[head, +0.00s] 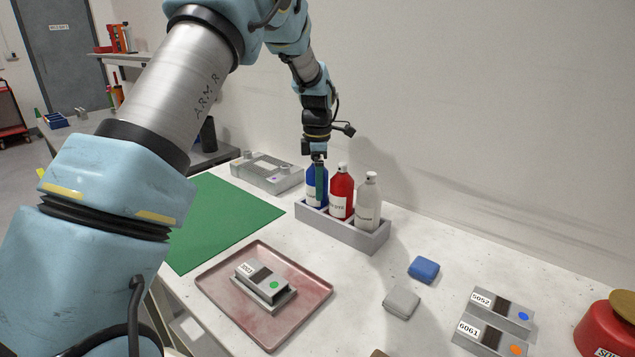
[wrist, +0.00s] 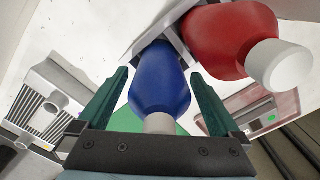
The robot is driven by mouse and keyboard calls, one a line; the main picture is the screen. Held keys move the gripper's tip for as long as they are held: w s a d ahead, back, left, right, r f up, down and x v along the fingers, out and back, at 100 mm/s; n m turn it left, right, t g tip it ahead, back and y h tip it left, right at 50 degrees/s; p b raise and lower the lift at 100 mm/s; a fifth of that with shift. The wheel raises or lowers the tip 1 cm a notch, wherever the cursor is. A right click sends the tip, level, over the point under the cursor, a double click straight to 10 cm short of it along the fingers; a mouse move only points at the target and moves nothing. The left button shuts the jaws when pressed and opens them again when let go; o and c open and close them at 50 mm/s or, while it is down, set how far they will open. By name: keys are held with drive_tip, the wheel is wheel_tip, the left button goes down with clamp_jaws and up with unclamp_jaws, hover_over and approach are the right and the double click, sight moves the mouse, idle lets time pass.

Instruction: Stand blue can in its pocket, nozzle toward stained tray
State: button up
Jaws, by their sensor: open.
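The blue can (head: 311,188) stands upright in the left end of a grey rack (head: 345,232), beside a red can and a white can. My gripper (head: 319,182) is above it, pointing down, with a green finger in front of the can. In the wrist view the blue can (wrist: 161,78) lies between the two green fingers of my gripper (wrist: 160,82), which are open with visible gaps. Its pale cap (wrist: 160,123) is close to the palm; which way the nozzle faces cannot be told. The stained tray (head: 215,283) is reddish and lies in front of the rack.
The red can (head: 341,190) stands close beside the blue one, then the white can (head: 368,205). A block labelled 3003 (head: 265,284) sits in the tray. A green mat (head: 215,220) and a grey fixture (head: 267,172) lie left of the rack. Blue and grey pads lie to the right.

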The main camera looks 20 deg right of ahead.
drive_tip(key=shift+r, duration=0.1)
wheel_tip(320, 180, up, 12)
drive_tip(key=shift+r+b, duration=0.1)
drive_tip(key=shift+b, duration=1.1)
drive_tip(key=s+a+f+m, duration=0.1)
drive_tip(key=a+f+m, duration=0.15)
drive_tip(key=a, duration=0.75)
drive_tip(key=a+f+m, duration=0.1)
drive_tip(key=a+m, duration=0.3)
drive_tip(key=a, duration=0.5)
drive_tip(key=s+a+f+m, duration=0.3)
drive_tip(key=s+a+m, duration=0.1)
drive_tip(key=s+a, duration=0.4)
drive_tip(key=s+a+f+m+t, duration=0.1)
drive_tip(key=s+a+f+m, duration=0.2)
drive_tip(key=s+a+m, duration=0.2)
drive_tip(key=s+a, duration=0.2)
drive_tip(key=a, duration=0.2)
drive_tip(key=shift+s+a+f+t, duration=0.25)
drive_tip(key=shift+s+f+t, duration=0.05)
drive_tip(key=shift+s, duration=0.1)
